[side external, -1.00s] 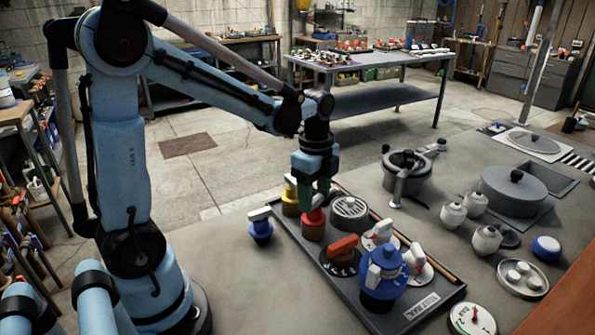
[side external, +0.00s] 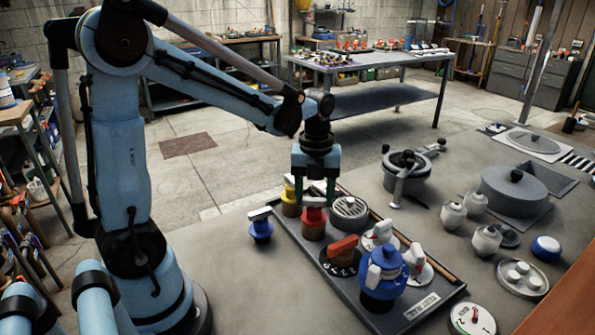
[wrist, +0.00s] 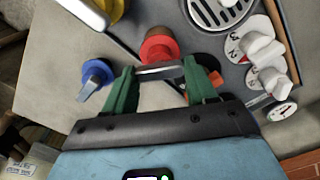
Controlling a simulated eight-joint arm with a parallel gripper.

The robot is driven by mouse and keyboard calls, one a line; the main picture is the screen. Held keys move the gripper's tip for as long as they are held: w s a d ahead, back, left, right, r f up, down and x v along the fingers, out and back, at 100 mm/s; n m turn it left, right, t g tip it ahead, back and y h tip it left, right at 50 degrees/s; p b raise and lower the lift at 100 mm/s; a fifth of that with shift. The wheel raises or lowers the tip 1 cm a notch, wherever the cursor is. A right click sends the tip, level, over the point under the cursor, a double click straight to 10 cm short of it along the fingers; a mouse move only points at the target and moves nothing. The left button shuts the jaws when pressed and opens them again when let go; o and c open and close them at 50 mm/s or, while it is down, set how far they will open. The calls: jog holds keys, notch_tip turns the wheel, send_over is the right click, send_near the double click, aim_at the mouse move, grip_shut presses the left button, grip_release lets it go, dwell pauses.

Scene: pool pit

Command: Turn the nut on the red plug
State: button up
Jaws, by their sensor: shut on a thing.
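The red plug (side external: 313,228) stands upright near the far left end of the dark tray (side external: 287,244). It also shows in the wrist view (wrist: 158,43), just beyond my fingers. My gripper (side external: 317,202) is over the plug, pointing down, with its two green fingers on either side of the plug's top. In the wrist view my gripper (wrist: 160,78) is shut on the pale metal nut (wrist: 160,70), which spans like a bar between the fingers. The fingers hide the nut's ends.
A yellow plug (side external: 290,203) and a round grate (side external: 349,212) stand close by on the tray. A blue valve (side external: 261,229) is just left of it. An orange-handled part (side external: 343,247) and a large blue plug (side external: 380,275) are nearer the front.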

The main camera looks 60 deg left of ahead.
aim_at(315, 198)
jog(key=m, duration=0.6)
jog(key=shift+m, duration=0.4)
dwell(0.4)
jog(key=o, duration=1.1)
notch_tip(315, 198, up, 12)
jog(key=shift+r, duration=0.1)
